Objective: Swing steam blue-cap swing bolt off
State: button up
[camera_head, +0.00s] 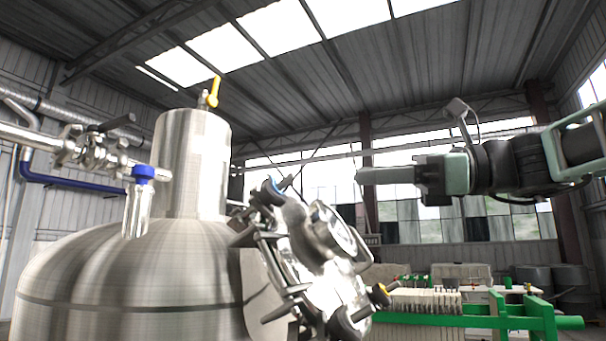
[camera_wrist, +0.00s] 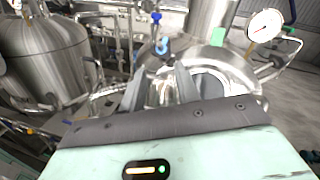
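The steam tank's round metal manway cover (camera_head: 318,255) stands tilted on the tank's right shoulder in the head view. A swing bolt with a blue cap (camera_head: 272,190) is at the cover's upper left edge. A blue-capped part also shows in the wrist view (camera_wrist: 162,46), beyond the fingertips and roughly centred between them. My gripper (camera_head: 362,176) points left in the head view, above and right of the cover, apart from the blue cap. In the wrist view my gripper (camera_wrist: 160,78) has its fingers spread, with nothing held between them. The bolt's shank is hard to make out.
The steel tank (camera_head: 130,275) fills the lower left, with a blue-handled valve (camera_head: 143,173) and a yellow lever (camera_head: 214,91). A yellow-capped bolt (camera_head: 381,291) sticks out at the cover's lower right. A pressure gauge (camera_wrist: 264,26) stands at right in the wrist view.

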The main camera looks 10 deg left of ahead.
jog(key=w+a+p, duration=0.1)
jog(key=a+p, duration=0.1)
jog(key=a, duration=0.8)
jog(key=shift+a, duration=0.25)
jog(key=shift+w, duration=0.1)
grip_shut()
